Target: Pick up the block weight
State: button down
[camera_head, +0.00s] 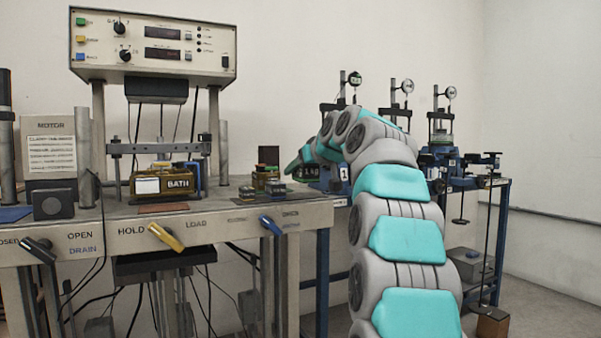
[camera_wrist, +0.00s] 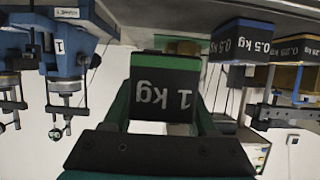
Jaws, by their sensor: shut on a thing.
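The block weight (camera_wrist: 165,95) is black with a green band and reads "1 kg", upside down in the wrist view. It sits between the two green fingers of my gripper (camera_wrist: 162,112), which is shut on it. In the head view the block (camera_head: 311,172) shows at the right end of the bench top, beside my gripper (camera_head: 300,165). My arm hides part of that area. Whether the block's underside touches the bench cannot be told.
Smaller weights (camera_head: 275,187) stand on the bench (camera_head: 230,208) to the left; a 0.5 kg one (camera_wrist: 240,47) is near the block in the wrist view. Blue dial-gauge stands (camera_head: 440,150) are on the table behind my arm. Coloured levers (camera_head: 165,237) line the bench front.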

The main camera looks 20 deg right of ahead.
jog(key=s+a+r+b, duration=0.1)
jog(key=s+a, duration=0.5)
jog(key=s, duration=0.7)
jog(key=shift+r, duration=0.2)
